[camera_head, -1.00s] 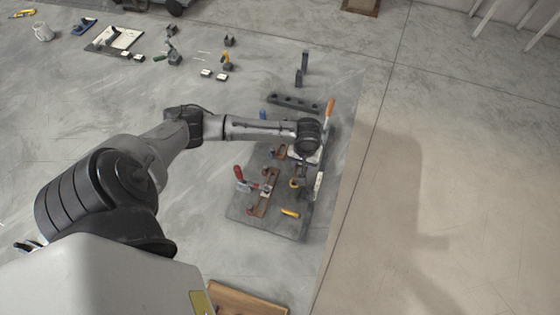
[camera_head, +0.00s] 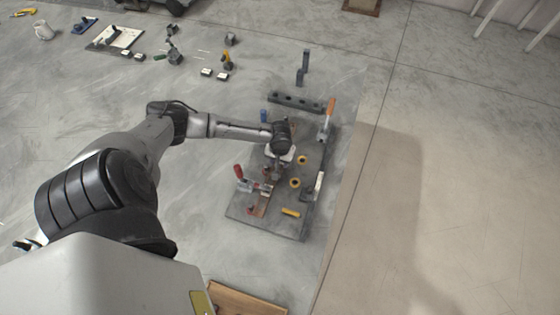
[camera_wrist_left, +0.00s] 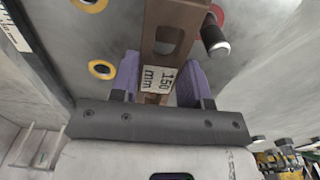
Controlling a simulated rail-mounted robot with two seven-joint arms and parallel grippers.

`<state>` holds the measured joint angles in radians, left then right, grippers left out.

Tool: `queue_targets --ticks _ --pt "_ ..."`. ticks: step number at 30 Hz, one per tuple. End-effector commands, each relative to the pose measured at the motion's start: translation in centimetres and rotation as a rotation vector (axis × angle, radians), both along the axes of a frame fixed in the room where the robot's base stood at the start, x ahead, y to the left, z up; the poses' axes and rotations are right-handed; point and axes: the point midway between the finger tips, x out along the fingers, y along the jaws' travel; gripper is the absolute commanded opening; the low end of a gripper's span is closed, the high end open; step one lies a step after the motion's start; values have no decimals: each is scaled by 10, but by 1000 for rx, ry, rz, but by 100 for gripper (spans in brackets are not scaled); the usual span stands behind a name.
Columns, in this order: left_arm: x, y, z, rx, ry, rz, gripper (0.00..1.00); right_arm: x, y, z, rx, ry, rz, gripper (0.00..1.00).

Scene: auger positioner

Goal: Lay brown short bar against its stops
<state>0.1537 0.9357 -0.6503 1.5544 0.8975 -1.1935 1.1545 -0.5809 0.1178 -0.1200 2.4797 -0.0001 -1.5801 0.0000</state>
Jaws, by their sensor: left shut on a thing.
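My left gripper (camera_head: 278,170) is over the left side of the dark fixture plate (camera_head: 314,146). In the left wrist view its two purple fingers (camera_wrist_left: 158,88) are shut on a brown bar (camera_wrist_left: 178,22). The bar has a slot and a "150 mm" label, and it runs away from the gripper. A pin with a silver tip (camera_wrist_left: 215,42) and a red ring (camera_wrist_left: 216,13) lie beside the bar's right side. Whether the bar touches the plate or any stop cannot be told. My right gripper is not in view.
A red-handled clamp (camera_head: 240,174) stands at the plate's left, an orange-handled one (camera_head: 330,107) at its far right, and a grey one (camera_head: 318,186) on its right edge. A yellow piece (camera_head: 291,213) lies near the front. A dark holed bar (camera_head: 296,103) lies beyond the plate.

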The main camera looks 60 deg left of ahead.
Motion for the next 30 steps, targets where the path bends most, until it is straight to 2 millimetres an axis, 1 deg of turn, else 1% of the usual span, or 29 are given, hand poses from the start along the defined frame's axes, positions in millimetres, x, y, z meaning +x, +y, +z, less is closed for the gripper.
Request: queue_targets --ticks 3,13,24,25,30 --pt "2 0 -6 0 -4 1 2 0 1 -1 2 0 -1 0" --pt "1 0 -7 1 -4 0 2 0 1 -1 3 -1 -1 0" --pt "1 0 -17 1 -2 0 2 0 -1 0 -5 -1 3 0" --pt "0 0 -18 1 -1 0 45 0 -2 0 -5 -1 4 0" --pt "0 0 -17 1 -1 0 61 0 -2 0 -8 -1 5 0"
